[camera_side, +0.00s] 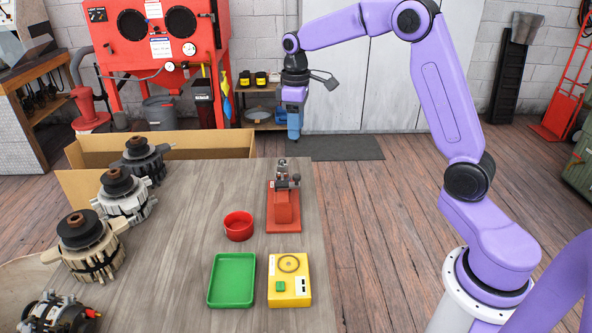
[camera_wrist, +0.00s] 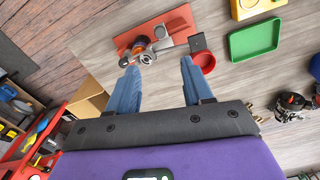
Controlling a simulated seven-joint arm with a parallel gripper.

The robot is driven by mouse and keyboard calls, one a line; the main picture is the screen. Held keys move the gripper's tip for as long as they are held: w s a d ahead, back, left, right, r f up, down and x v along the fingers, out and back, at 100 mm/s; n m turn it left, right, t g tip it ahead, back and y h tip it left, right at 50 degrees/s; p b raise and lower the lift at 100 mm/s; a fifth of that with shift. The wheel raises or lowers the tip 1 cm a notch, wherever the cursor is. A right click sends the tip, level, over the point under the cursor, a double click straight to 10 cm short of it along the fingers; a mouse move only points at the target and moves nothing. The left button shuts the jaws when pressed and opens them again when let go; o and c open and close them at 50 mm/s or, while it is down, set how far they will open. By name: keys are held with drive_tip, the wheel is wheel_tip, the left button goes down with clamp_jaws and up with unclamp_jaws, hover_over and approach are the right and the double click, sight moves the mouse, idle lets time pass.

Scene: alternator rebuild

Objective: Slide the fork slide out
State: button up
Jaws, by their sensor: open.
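A red fixture (camera_side: 284,208) with grey metal parts on top stands near the right edge of the table. In the wrist view the red base (camera_wrist: 178,21) lies ahead of the fingertips, with a grey round part and a bar across it. A dark square piece (camera_wrist: 197,43) sits at the bar's end; it may be the fork slide's handle, but I cannot tell for certain. My gripper (camera_side: 294,128) hangs in the air beyond the fixture in the side view, pointing down. In the wrist view my gripper (camera_wrist: 158,80) has its blue fingers apart, with nothing between them.
A red round bowl (camera_side: 238,226), a green tray (camera_side: 232,280) and a yellow box (camera_side: 289,280) stand near the fixture. Several alternators (camera_side: 122,195) line the table's left side. An open cardboard box (camera_side: 210,144) stands behind the table.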

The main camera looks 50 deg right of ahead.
sight(296, 175)
wheel_tip(296, 175, down, 14)
drive_tip(key=shift+f, duration=0.15)
idle(0.3)
